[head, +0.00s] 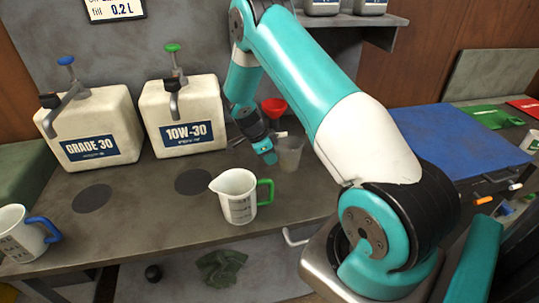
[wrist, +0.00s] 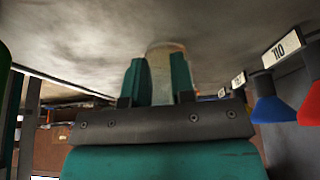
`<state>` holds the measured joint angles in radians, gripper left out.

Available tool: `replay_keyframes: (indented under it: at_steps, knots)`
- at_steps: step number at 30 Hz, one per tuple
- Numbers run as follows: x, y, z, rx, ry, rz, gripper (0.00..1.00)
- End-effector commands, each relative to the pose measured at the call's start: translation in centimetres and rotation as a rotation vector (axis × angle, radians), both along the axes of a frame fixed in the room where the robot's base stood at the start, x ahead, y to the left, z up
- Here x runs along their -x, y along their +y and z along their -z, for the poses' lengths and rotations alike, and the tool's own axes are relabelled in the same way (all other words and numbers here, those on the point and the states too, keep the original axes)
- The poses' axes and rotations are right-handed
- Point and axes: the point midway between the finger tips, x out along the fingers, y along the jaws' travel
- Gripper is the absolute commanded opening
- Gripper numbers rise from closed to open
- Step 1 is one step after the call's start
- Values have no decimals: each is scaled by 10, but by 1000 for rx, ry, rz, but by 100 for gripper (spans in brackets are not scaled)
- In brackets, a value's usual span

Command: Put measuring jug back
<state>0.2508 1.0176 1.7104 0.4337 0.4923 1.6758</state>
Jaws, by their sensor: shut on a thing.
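My gripper (head: 272,146) is low over the bench, shut on a small clear cup (head: 290,153). In the wrist view the pale, see-through cup (wrist: 162,72) sits between the two teal fingers (wrist: 160,82). Whether its base touches the bench is hard to tell. A white measuring jug with a green handle (head: 236,198) stands upright near the bench's front edge, left of and in front of my gripper. Another white measuring jug with a blue handle (head: 20,236) stands at the far left. My gripper is apart from both.
Two white pump containers, GRADE 30 (head: 90,128) and 10W-30 (head: 184,115), stand at the back. Dark round patches (head: 92,198) mark the bench before them. A red funnel (head: 274,107) is behind my gripper; a blue platform (head: 450,140) lies right. Free bench lies between the jugs.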

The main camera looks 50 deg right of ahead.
Motion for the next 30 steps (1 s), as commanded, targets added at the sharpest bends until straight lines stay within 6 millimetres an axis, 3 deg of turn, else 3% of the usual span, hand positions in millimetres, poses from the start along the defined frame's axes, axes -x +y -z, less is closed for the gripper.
replay_keyframes:
  at_steps: [4, 5, 7, 8, 20, 30]
  knots:
    - [0, 0, 3, 1, 1, 0, 0]
    - [0, 0, 2, 0, 0, 0, 30]
    - [0, 0, 2, -1, 1, -1, 46]
    - [0, 0, 2, -1, 1, -1, 49]
    - [-3, 3, -8, 1, -1, -2, 49]
    - [-17, 27, -73, 2, -4, -2, 49]
